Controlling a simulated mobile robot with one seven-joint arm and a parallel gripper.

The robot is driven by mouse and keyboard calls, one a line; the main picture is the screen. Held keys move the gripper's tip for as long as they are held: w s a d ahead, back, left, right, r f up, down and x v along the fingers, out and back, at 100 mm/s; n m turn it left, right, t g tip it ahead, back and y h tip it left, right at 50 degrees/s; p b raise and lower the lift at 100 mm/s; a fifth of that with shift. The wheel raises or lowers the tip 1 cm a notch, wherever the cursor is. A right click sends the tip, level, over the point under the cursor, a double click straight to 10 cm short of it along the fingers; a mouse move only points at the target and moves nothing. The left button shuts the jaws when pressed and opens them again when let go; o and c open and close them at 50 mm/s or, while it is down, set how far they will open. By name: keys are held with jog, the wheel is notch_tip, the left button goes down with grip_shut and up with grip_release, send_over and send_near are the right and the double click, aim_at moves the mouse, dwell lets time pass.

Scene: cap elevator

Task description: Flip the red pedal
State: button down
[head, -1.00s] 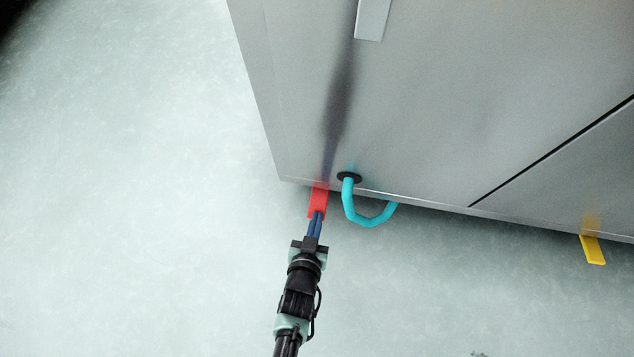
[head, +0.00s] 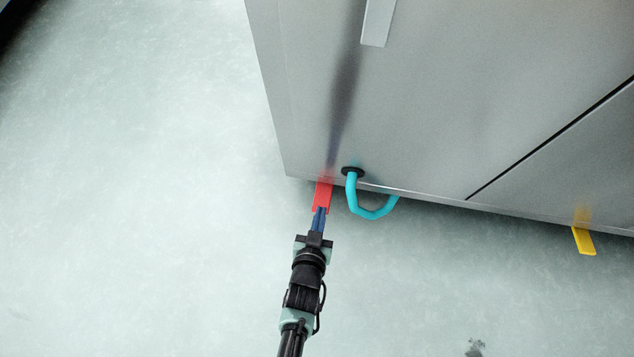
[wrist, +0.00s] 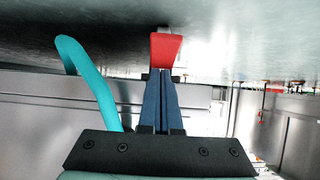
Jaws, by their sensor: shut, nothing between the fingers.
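The red pedal (head: 323,193) sticks out from the lower front edge of the metal cabinet in the head view. It also shows in the wrist view (wrist: 166,46), directly beyond my fingertips. My gripper (head: 319,212) is shut and empty, with its blue fingers together. Its tips are at the pedal's outer end and seem to touch or overlap it; I cannot tell whether they press on it from above or below. In the wrist view my gripper (wrist: 164,75) points straight at the pedal.
A turquoise curved handle (head: 371,212) stands close to the right of the pedal. A yellow pedal (head: 584,240) is farther right on the metal cabinet (head: 430,100). A pale grey handle (head: 378,22) is higher up. The floor (head: 150,200) at left is clear.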

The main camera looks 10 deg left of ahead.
jog(key=s+f+p, duration=0.1)
jog(key=s+p, duration=0.1)
jog(key=s, duration=0.8)
jog(key=shift+f, duration=0.25)
jog(key=shift+s, duration=0.1)
